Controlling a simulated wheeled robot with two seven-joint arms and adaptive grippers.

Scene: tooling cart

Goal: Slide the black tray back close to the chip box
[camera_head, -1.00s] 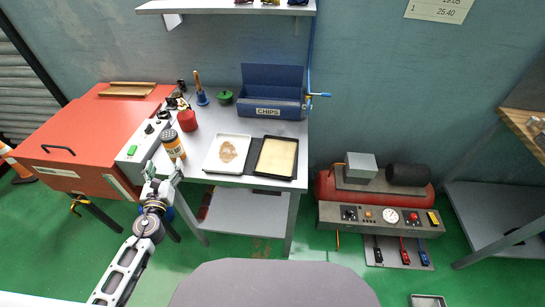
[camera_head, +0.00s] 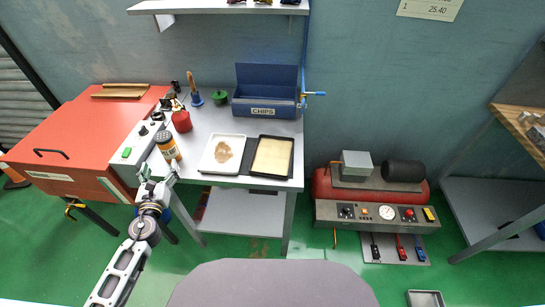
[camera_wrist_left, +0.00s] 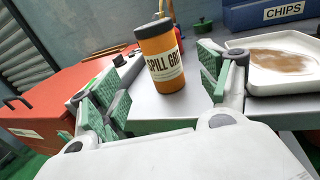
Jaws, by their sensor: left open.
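The black tray (camera_head: 257,174) has a dark rim and a pale inside. It lies near the front right of the grey table, in front of the blue chip box (camera_head: 263,111) labelled CHIPS, with a gap of bare table between them. The chip box also shows in the left wrist view (camera_wrist_left: 284,13). My left gripper (camera_head: 157,176) is open and empty at the table's front left edge, well left of the tray. In the left wrist view its green-padded fingers (camera_wrist_left: 160,90) are spread apart. My right gripper is not in view.
A white tray (camera_head: 211,166) with a brown stain lies left of the black tray, over a dark mat. An orange SPILL GRIT canister (camera_head: 168,147) stands just beyond my left gripper.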

